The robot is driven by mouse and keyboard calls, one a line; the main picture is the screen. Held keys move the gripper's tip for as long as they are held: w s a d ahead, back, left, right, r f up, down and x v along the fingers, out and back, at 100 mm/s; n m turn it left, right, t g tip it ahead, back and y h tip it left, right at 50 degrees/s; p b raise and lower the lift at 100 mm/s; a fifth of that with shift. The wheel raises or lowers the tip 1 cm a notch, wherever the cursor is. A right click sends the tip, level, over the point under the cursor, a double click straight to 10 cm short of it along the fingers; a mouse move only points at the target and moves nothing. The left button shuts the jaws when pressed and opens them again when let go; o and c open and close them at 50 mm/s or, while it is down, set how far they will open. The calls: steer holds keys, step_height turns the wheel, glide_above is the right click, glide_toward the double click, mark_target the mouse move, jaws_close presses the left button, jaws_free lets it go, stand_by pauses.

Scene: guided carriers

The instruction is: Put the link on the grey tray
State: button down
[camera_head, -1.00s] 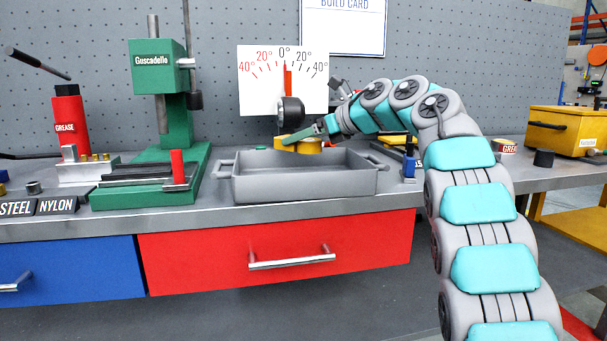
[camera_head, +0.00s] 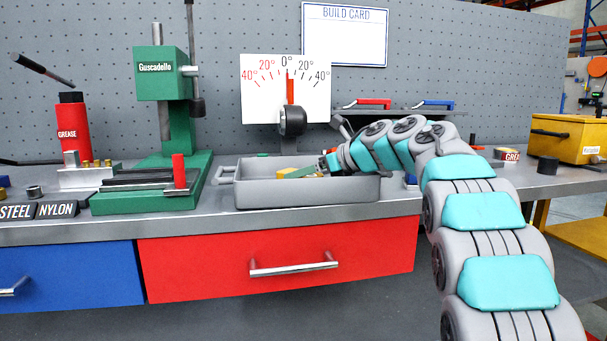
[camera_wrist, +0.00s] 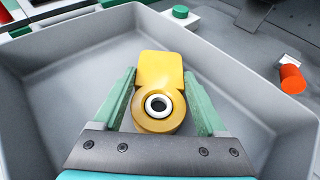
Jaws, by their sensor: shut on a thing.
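The link is a yellow piece with a rounded end and a pale ring around a dark hole; it shows in the wrist view (camera_wrist: 160,75) between the green fingers of my gripper (camera_wrist: 160,95). My gripper is shut on it. In the head view the link (camera_head: 284,173) shows only as a small yellow part above the tray's front wall, and my gripper (camera_head: 312,171) reaches in from the right. The grey tray (camera_head: 308,193) stands on the bench; its walls surround the link in the wrist view (camera_wrist: 60,72). I cannot tell whether the link touches the tray floor.
A green press (camera_head: 165,75) stands left of the tray, with a red grease bottle (camera_head: 72,125) further left. A dial gauge board (camera_head: 262,90) stands behind the tray. A yellow box (camera_head: 565,135) is at the far right. The tray floor around the link looks bare.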

stand_by(0.3)
jaws_free()
steer(key=shift+f, duration=0.1)
steer(key=shift+r, duration=0.2)
steer(key=b+v, duration=0.1)
steer(key=v, duration=1)
steer(key=shift+s+d+r, duration=0.15)
steer(key=shift+s+d, duration=0.15)
steer(key=shift+d, duration=0.1)
